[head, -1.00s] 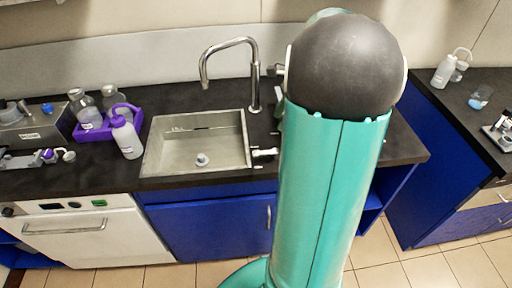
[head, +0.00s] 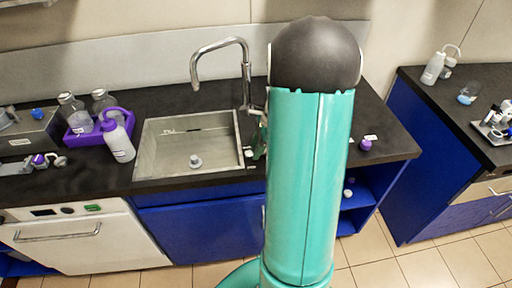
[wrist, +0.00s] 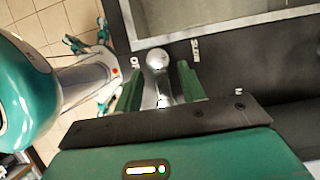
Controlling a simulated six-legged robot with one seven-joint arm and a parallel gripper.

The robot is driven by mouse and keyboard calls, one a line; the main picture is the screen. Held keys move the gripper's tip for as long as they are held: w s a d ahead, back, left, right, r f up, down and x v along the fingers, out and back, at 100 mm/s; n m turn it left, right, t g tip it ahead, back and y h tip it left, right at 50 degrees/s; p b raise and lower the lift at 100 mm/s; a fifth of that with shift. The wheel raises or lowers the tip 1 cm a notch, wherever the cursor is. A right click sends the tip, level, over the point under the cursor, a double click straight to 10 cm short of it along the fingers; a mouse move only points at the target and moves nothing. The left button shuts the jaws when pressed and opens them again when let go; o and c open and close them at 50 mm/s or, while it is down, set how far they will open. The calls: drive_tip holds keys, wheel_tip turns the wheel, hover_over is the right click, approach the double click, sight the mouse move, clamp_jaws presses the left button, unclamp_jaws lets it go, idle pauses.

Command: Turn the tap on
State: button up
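The tap's curved metal spout (head: 246,75) stands behind the sink in the head view, with its outlet over the basin. In the wrist view, a silver, round-ended piece that looks like the tap's handle (wrist: 157,60) lies between the two green fingers of my gripper (wrist: 160,68). The fingers are apart, with gaps on both sides of the piece, so the gripper looks open around it. In the head view my arm hides most of the gripper and the tap's base; a bit of green shows at the sink's right edge.
The sink (head: 188,145) is set in the dark counter (head: 80,190). A purple rack (head: 88,130) with bottles and a wash bottle (head: 118,140) stand left of it. A small purple-topped item (head: 365,145) lies on the counter right of my arm. Another bench (head: 450,110) stands at the right.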

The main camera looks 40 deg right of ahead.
drive_tip(key=shift+a+f, duration=0.1)
drive_tip(key=shift+f, duration=0.15)
drive_tip(key=shift+c, duration=0.2)
clamp_jaws()
